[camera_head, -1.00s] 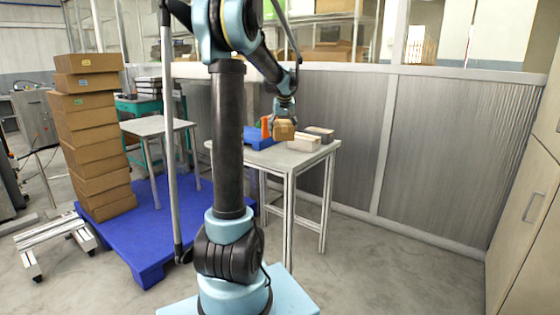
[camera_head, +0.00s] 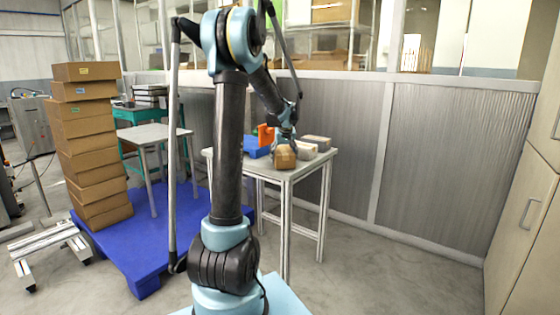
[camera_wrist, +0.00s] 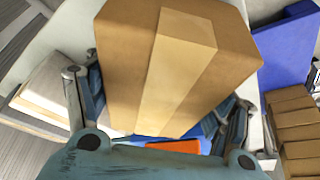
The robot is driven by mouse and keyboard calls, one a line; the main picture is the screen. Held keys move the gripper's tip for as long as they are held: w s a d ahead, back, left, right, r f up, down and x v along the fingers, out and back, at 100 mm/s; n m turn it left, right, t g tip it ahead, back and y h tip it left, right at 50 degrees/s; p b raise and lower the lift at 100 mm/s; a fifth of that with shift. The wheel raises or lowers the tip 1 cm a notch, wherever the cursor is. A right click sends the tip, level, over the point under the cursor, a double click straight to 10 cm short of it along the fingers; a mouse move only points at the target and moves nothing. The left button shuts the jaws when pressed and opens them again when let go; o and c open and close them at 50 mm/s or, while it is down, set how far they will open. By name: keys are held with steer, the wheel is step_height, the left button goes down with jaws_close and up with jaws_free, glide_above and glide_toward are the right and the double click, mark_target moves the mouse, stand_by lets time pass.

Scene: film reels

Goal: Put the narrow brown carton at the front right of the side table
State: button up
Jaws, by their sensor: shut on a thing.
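The brown carton (camera_head: 284,158) is in my gripper (camera_head: 287,141), at the near part of the side table (camera_head: 310,168), close to its front corner. In the wrist view the carton (camera_wrist: 178,62) fills the upper middle, with a paler tape band along it. My gripper's fingers (camera_wrist: 160,105) are on either side of it. The carton's underside is hidden, so I cannot tell whether it touches the tabletop.
A whitish box (camera_head: 306,151) and a greyish box (camera_head: 318,141) stand just behind and right of the carton. A blue bin (camera_head: 255,151) and an orange thing (camera_head: 265,134) are behind left. Stacked cartons (camera_head: 92,145) stand on a blue pallet (camera_head: 150,232) further left.

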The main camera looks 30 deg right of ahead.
steer(key=shift+f, duration=0.3)
steer(key=shift+f, duration=0.1)
steer(key=o, duration=1.3)
steer(key=shift+o, duration=0.2)
